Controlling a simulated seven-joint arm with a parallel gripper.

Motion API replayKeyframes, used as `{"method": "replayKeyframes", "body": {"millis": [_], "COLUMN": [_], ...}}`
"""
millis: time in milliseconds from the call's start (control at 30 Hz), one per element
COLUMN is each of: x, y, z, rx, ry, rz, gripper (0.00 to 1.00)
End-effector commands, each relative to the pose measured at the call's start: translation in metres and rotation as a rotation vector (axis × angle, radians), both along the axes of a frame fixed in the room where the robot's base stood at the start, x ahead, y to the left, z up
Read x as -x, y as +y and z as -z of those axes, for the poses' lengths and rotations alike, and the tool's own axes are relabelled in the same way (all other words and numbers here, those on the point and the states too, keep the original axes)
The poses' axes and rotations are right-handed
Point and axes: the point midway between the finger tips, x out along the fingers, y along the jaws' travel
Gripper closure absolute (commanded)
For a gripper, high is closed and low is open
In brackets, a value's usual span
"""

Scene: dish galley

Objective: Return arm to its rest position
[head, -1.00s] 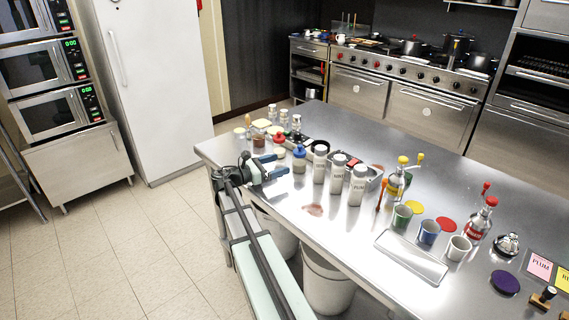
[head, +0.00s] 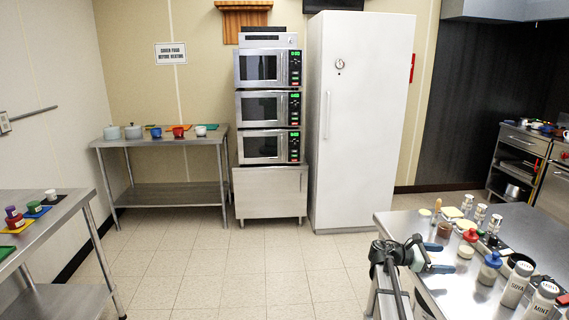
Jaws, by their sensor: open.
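My gripper (head: 446,257) shows at the lower right, over the near left part of the steel table (head: 393,221). Its two blue-tipped fingers are apart, with nothing between them, and point right toward the jars. My arm runs down from it to the bottom edge of the picture; most of the arm is out of view. I cannot tell how high the fingers are above the table top.
A blue-lidded jar (head: 489,270), a red-lidded jar (head: 469,243) and a SOYA bottle (head: 516,284) stand close right of my gripper. Stacked microwaves (head: 265,105), a white fridge (head: 362,120) and a side table (head: 165,139) line the back. The tiled floor between is clear.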

Motion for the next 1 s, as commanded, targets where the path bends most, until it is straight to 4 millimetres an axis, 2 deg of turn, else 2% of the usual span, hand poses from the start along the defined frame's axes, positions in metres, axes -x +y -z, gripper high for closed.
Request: {"method": "replayKeyframes", "body": {"millis": [33,200,533,867,1000], "x": [-0.018,-0.060,-0.111,-0.080,-0.058], "y": [0.017,0.062,0.134,0.148,0.162], "z": [0.000,0.002,0.002,0.085,0.133], "rx": [-0.032,-0.139,-0.293,-0.412,-0.487], "ry": [-0.042,-0.166,-0.328,-0.376,-0.408], "rz": [-0.046,-0.165,-0.314,-0.240,-0.187], "gripper": [0.10,0.10,0.10,0.10,0.10]}}
